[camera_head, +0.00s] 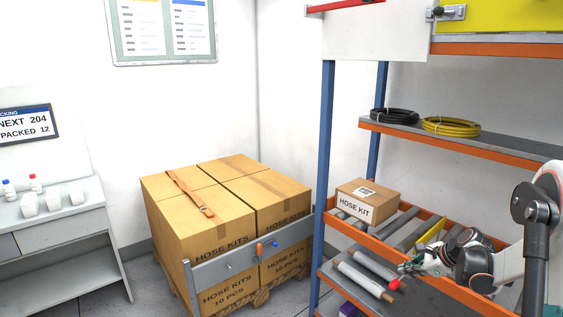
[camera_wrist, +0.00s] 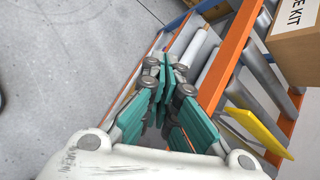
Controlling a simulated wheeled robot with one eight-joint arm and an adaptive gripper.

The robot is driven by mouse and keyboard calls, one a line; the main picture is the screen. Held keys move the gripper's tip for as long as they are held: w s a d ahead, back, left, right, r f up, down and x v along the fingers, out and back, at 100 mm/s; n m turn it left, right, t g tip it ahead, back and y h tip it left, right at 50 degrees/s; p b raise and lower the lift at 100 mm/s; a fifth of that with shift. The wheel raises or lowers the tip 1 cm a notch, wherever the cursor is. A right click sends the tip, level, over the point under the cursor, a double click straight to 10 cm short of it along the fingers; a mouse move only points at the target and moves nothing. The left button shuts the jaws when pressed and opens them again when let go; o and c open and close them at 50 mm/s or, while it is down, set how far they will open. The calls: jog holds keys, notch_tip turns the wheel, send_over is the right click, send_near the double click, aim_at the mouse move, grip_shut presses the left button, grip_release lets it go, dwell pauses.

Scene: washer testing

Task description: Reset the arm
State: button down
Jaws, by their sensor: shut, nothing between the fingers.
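My arm (camera_head: 540,215) reaches in from the right side of the head view. My gripper (camera_head: 408,267) is in front of the shelf rack at the level of the roller shelf. In the wrist view my gripper (camera_wrist: 160,75) has teal fingers drawn together, shut and empty. The hose kit box (camera_head: 368,203) sits on the roller shelf, apart from my gripper. In the wrist view a corner of this box (camera_wrist: 295,45) shows at the upper right.
The rack has orange beams and blue posts (camera_head: 326,150). Black (camera_head: 394,116) and yellow (camera_head: 450,126) hose coils lie on its upper shelf. A yellow strip (camera_wrist: 258,132) lies near my fingers. Stacked cartons (camera_head: 215,215) stand left of the rack. Floor (camera_wrist: 60,60) beside the rack is clear.

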jog(key=s+a+r+n+h, duration=0.1)
jog(key=s+a+r+n, duration=0.5)
jog(key=s+a+r, duration=0.3)
jog(key=s+a+r+n+h, duration=0.1)
jog(key=s+a+r+n, duration=0.55)
jog(key=a+r, duration=0.5)
jog(key=s+f+n+h, duration=0.1)
jog(key=s+n+h, duration=0.1)
jog(key=s+n, duration=0.8)
jog(key=shift+s+a+f+t, duration=0.4)
jog(key=shift+s+a, duration=0.05)
jog(key=shift+s, duration=4.45)
